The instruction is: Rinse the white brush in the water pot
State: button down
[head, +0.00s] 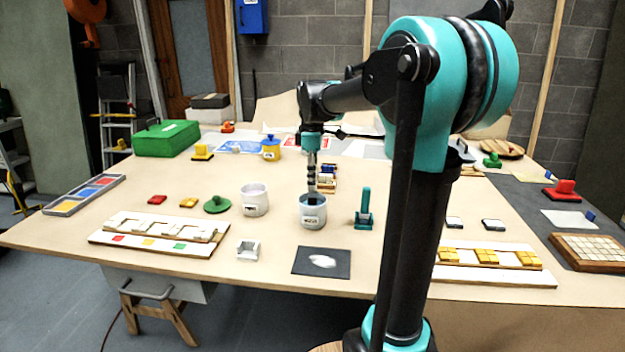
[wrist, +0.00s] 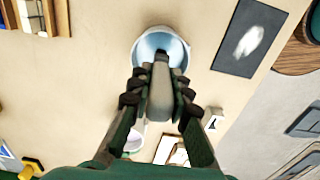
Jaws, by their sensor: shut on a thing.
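My gripper (head: 312,190) points straight down over the pale blue-grey water pot (head: 313,216), its tips at or just above the rim. In the wrist view, my gripper (wrist: 160,88) is shut on the grey-looking handle of a brush (wrist: 160,100). The brush's dark lower end (wrist: 161,56) shows against the pale blue inside of the water pot (wrist: 137,50). It appears to be within the pot's mouth; how deep it reaches, and whether it touches the water, I cannot tell. The brush is mostly hidden in the head view.
A whitish pot (head: 255,203) stands left of the water pot. A teal upright tool (head: 365,212) stands close on its right. A dark sheet with a white smear (head: 321,263) lies in front; a small white holder (head: 248,250) is front left.

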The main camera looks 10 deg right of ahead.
jog(key=shift+f, duration=0.55)
dwell(1.4)
jog(key=shift+r, duration=0.15)
jog(key=shift+r, duration=3.4)
